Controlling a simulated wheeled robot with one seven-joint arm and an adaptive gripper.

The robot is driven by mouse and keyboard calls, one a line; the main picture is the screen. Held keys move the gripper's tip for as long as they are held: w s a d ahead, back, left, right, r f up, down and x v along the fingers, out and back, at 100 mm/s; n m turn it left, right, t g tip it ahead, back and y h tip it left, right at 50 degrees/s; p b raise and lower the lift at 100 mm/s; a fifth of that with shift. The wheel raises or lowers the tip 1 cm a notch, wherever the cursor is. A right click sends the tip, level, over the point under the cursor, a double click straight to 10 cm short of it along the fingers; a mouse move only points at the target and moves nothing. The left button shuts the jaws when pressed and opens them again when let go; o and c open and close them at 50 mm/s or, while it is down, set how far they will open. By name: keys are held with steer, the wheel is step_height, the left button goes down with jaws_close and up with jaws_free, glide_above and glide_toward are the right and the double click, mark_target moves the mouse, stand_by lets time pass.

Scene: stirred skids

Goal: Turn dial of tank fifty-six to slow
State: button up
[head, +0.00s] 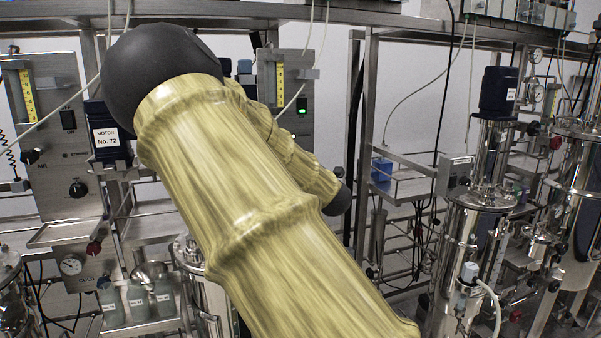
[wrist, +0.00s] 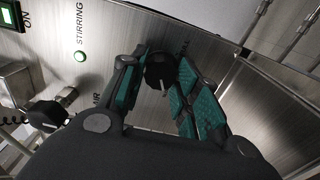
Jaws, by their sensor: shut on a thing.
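In the wrist view my gripper (wrist: 162,58) has its two teal-padded fingers closed around a black dial (wrist: 160,76) on a brushed steel panel (wrist: 115,20). A pale pointer mark shows on the dial's face. Lettering beside the dial is mostly covered by the fingers, so I cannot read its setting. The word STIRRING stands beside a lit green lamp (wrist: 80,57) on the same panel. No tank number is readable there. In the head view my own arm covers the middle, and my gripper and the held dial are hidden behind it.
A black valve knob (wrist: 46,115) by the AIR lettering juts out left of my gripper. In the head view, a panel with another dial (head: 78,189) and a motor labelled No. 72 (head: 107,135) stand left. Steel tanks (head: 480,225) and piping crowd the right.

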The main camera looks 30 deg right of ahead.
steer(key=shift+f, duration=0.1)
steer(key=o, duration=1)
steer(key=shift+d, duration=0.1)
